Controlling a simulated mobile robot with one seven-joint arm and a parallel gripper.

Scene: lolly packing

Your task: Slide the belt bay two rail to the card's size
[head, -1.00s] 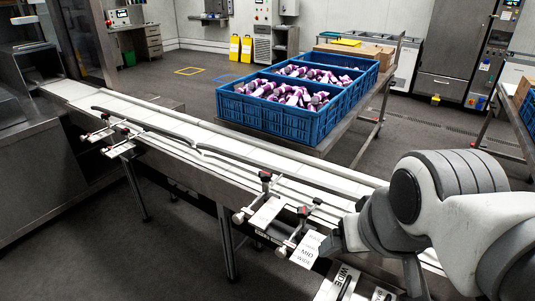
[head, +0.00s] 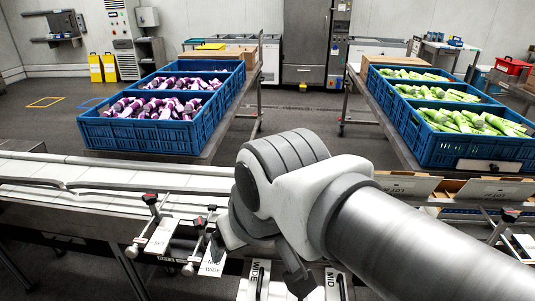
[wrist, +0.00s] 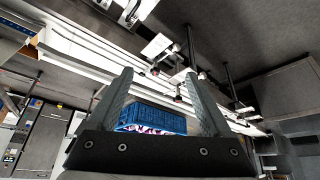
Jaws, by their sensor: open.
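In the head view my arm hides part of the belt. No label shows which bay is two.
A blue crate (head: 135,135) of purple-and-white lollies stands behind the belt. Blue crates (head: 455,150) with green lollies stand at the right. Floor is clear between them. Clamp parts (wrist: 178,75) lie beyond the fingers in the wrist view.

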